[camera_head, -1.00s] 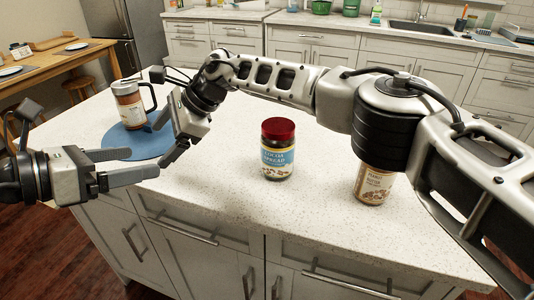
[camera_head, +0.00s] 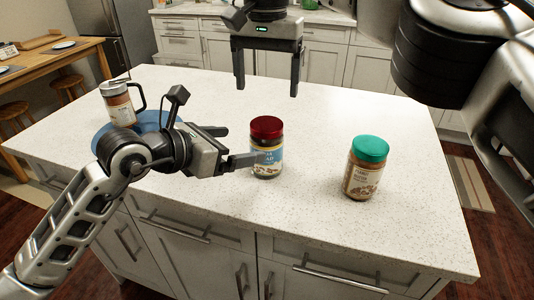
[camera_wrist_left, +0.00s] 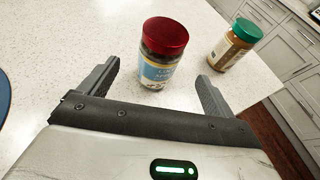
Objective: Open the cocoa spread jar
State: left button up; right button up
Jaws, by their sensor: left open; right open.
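The cocoa spread jar (camera_head: 267,163) stands upright on the island counter, with its red lid (camera_head: 266,127) on. It also shows in the left wrist view (camera_wrist_left: 157,72), ahead of and between my left fingers. My left gripper (camera_head: 243,146) is open just left of the jar, its fingers pointing at it; one fingertip overlaps the jar's label in the head view. I cannot tell whether it touches. My right gripper (camera_head: 267,92) is open and empty, pointing down above the counter, behind the jar and higher than its lid.
A peanut butter jar (camera_head: 362,178) with a green lid stands to the right of the cocoa jar. A mug-like jar (camera_head: 119,105) with a handle stands on a blue round mat (camera_head: 150,117) at the left. The counter (camera_head: 200,85) is otherwise clear.

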aim_at(267, 142)
pick_arm(q)
jog(key=x, duration=0.9)
